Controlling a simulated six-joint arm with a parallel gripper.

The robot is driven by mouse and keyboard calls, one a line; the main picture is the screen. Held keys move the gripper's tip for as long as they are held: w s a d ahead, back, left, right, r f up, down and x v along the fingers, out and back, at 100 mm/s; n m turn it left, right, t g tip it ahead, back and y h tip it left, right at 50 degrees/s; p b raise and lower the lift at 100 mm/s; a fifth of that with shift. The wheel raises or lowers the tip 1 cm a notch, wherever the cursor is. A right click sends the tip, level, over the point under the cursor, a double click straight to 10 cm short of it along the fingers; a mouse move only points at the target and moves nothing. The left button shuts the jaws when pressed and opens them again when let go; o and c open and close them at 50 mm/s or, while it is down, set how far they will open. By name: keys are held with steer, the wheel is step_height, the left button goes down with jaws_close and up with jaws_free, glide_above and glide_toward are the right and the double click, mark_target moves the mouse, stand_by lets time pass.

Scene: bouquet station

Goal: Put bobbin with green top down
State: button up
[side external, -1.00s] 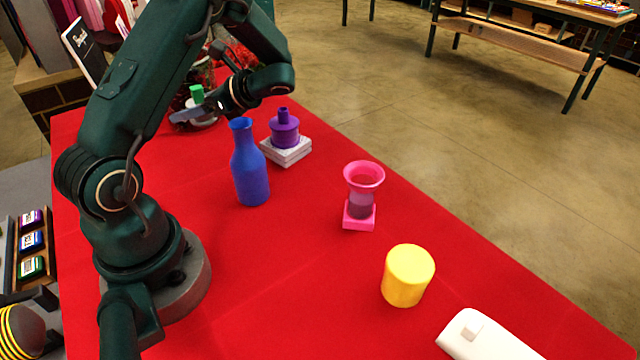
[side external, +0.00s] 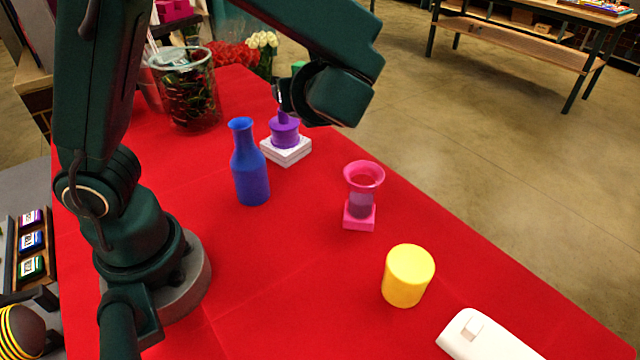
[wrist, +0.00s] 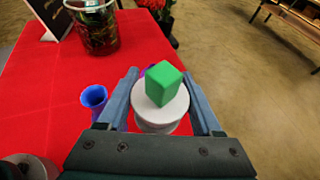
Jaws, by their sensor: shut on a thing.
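The bobbin with a green cube top (wrist: 161,108) has a pale grey round body. My gripper (wrist: 159,80) is shut around that body, one finger on each side, with the green cube facing the wrist camera. In the side view, only a bit of its green top (side external: 298,67) shows behind my wrist, which hides the rest. My gripper is near the purple bobbin (side external: 285,135), which stands on a white block (side external: 287,153). In the wrist view, the held bobbin covers most of the purple one. I cannot tell the held bobbin's height over the table.
A blue bottle (side external: 250,175) stands left of the white block. A pink hourglass-shaped holder (side external: 362,190), a yellow cylinder (side external: 408,275) and a white object (side external: 485,340) lie nearer. A glass vase (side external: 187,95) stands at the back left. Red cloth (side external: 290,250) is clear in the middle.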

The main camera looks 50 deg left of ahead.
steer(key=s+d+f+n+g, duration=0.2)
steer(key=s+f+n+g, duration=0.25)
steer(key=s+g, duration=0.2)
steer(key=s+d+f+n+g, duration=0.2)
steer(key=s+f+n+g, duration=0.25)
steer(key=s, duration=0.35)
steer(key=n+h, duration=2.5)
steer(key=n, duration=0.2)
glide_above(331, 345)
steer(key=shift+t, duration=0.4)
step_height(331, 345, down, 5)
steer(key=shift+f, duration=2.1)
steer(key=shift+f, duration=0.1)
